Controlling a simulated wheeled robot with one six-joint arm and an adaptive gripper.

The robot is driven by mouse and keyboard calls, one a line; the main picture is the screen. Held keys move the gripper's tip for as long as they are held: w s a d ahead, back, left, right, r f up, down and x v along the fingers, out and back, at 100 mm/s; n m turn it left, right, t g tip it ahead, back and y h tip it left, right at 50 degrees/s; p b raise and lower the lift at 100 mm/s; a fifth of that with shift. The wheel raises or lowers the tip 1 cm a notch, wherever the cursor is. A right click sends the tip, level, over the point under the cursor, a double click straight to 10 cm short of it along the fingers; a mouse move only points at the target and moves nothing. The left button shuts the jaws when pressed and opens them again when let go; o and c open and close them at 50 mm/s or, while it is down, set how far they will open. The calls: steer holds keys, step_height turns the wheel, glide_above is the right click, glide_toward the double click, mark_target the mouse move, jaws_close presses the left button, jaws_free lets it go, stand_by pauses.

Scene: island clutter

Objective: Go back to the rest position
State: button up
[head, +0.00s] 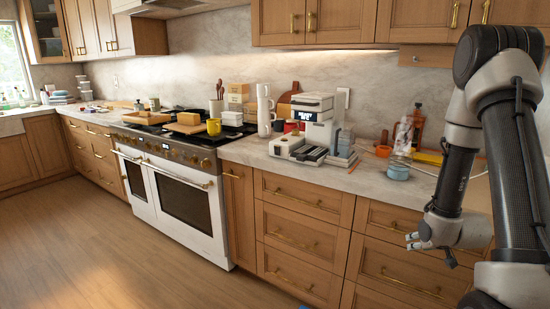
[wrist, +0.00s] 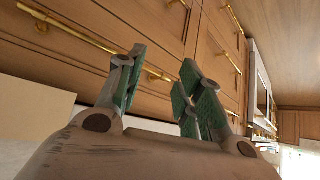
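My gripper (head: 411,241) is at the lower right of the head view, in front of the wooden drawers (head: 300,228) and below the counter edge. My arm bends down to it from the upper right. In the wrist view my gripper (wrist: 160,82) shows its green-padded fingers spread apart with nothing between them. Drawer fronts with gold handles (wrist: 225,85) lie beyond the fingers, and I see no contact with them.
The counter (head: 385,185) carries a white coffee machine (head: 318,122), a blue-grey pot (head: 398,171) and bottles near my arm. The wooden floor (head: 85,240) is open at left.

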steer(key=s+a+r+g, duration=0.2)
steer(key=s+r+g, duration=0.3)
steer(key=s, duration=0.4)
steer(key=s+a+r+g, duration=0.2)
steer(key=s+r+g, duration=0.1)
steer(key=s+r, duration=0.45)
steer(key=s+a+r+t, duration=0.1)
steer(key=s+a+r, duration=0.2)
steer(key=s+r, duration=0.2)
steer(key=s+a+r+t, duration=0.2)
steer(key=s+a+r, duration=0.2)
steer(key=r, duration=0.8)
steer(key=shift+s+n+y, duration=0.3)
steer(key=shift+s+n, duration=0.1)
steer(key=shift+s, duration=0.2)
